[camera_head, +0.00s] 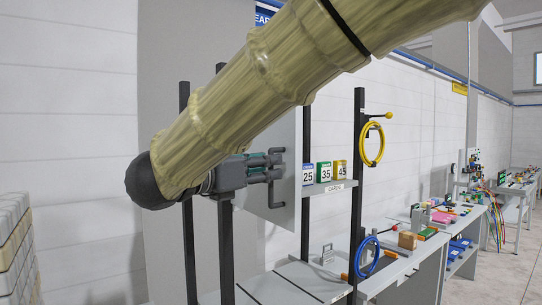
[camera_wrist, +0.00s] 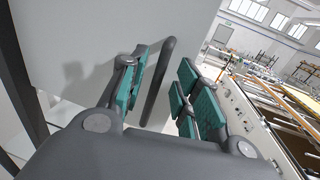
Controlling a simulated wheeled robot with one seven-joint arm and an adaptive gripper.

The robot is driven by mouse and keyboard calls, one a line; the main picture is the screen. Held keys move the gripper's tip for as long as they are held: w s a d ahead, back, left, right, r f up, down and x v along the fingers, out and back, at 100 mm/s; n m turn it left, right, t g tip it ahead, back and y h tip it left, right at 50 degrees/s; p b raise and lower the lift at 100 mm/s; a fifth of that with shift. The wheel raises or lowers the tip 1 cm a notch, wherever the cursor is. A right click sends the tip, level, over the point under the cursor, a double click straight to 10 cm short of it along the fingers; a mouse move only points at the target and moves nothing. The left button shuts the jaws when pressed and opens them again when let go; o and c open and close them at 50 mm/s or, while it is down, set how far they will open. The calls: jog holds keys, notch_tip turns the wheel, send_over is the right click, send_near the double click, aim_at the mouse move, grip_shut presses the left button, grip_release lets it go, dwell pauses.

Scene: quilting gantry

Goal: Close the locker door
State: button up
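The locker door is a flat light grey panel (camera_head: 284,214), partly hidden by my arm and gripper in the head view. It fills the upper left of the wrist view (camera_wrist: 85,30). It stands out at an angle among black posts. Its dark bar handle (camera_wrist: 158,82) shows in the wrist view, and also in the head view (camera_head: 271,190). My gripper (camera_wrist: 163,95) is open, with teal pads on both fingers. The handle appears between the fingers, nearer the left one; I cannot tell whether they touch. In the head view my gripper (camera_head: 272,167) is at the handle.
A shelf (camera_head: 329,187) with numbered card boxes stands right of the door. Black posts (camera_head: 306,170) stand close by. A yellow cable coil (camera_head: 372,146) and a blue coil (camera_head: 367,257) hang farther right. A workbench (camera_head: 405,262) runs along the wall; open floor lies right.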

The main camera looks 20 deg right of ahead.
jog(key=shift+p+x, duration=0.4)
jog(key=shift+x, duration=0.8)
grip_shut()
